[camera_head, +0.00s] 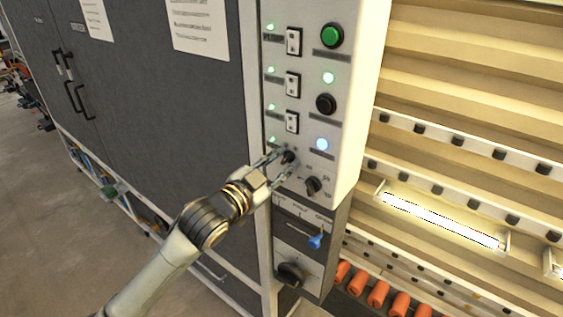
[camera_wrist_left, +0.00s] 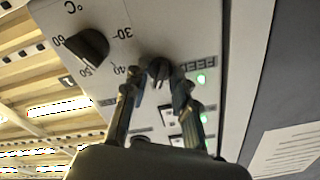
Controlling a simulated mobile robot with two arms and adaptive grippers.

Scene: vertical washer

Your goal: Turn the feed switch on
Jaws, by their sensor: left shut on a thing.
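The feed switch (camera_head: 289,156) is a small black rotary knob low on the light grey control panel (camera_head: 343,60). In the left wrist view the knob (camera_wrist_left: 158,68) sits beside a label reading FEED, with a lit green lamp (camera_wrist_left: 201,78) near it. My left gripper (camera_head: 284,163) has one finger on each side of the knob and is shut on it; the fingers also show in the left wrist view (camera_wrist_left: 156,82). The fingers partly cover the knob in the head view. My right gripper is not in view.
A temperature knob (camera_head: 313,186) stands just right of and below the feed switch. White rocker switches (camera_head: 293,84), a green button (camera_head: 332,35) and a black button (camera_head: 326,103) are above.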

